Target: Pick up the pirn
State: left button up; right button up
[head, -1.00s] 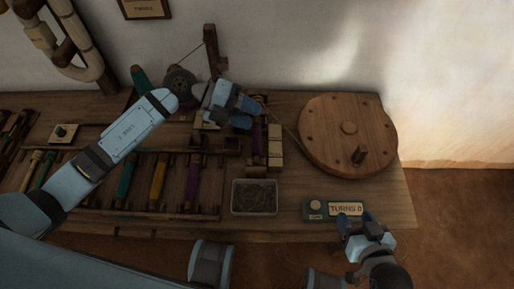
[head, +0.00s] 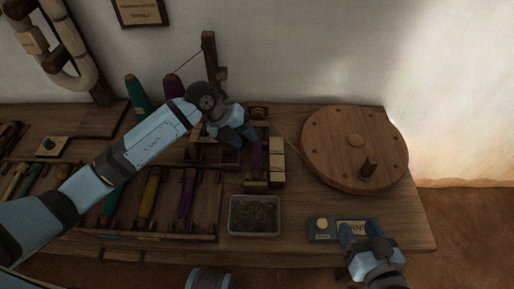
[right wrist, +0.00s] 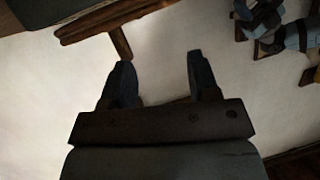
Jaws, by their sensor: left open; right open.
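A purple pirn (head: 255,155) sits upright in the picture on the winder's wooden frame, left of the big wheel; its upper part is partly hidden. My left gripper (head: 238,142) is open just above and left of it, fingers pointing down; I cannot tell whether they touch it. More pirns lie in the rack at the left, including a yellow one (head: 152,197) and a purple one (head: 187,192).
A round wooden wheel (head: 340,150) with a crank peg stands right of the winder. A metal tray of dark scraps (head: 232,218) and a counter box (head: 321,230) are near the front edge. A teal cone (head: 137,92) and a wooden post (head: 209,60) stand behind my left arm.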

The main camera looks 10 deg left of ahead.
aim_at(254, 148)
pick_arm(q)
jog(key=shift+d+f, duration=0.25)
jog(key=shift+f, duration=0.15)
pick_arm(e)
jog(key=shift+a, duration=0.1)
pick_arm(q)
jog(key=b+x, duration=0.1)
jog(key=x, duration=0.2)
jog(key=shift+s+d+f+b, duration=0.1)
jog(key=shift+d+f+b, duration=0.1)
jog(key=shift+f+b, duration=0.15)
pick_arm(e)
jog(key=r, duration=0.1)
jog(key=r+t, duration=0.1)
jog(key=w+a+y, duration=0.1)
jog(key=shift+a+r, duration=0.1)
jog(key=shift+r, duration=0.3)
pick_arm(q)
jog(key=shift+d+f, duration=0.15)
jog(key=shift+d, duration=0.05)
jog(key=c, duration=0.7)
pick_arm(e)
jog(key=shift+r+t, duration=0.3)
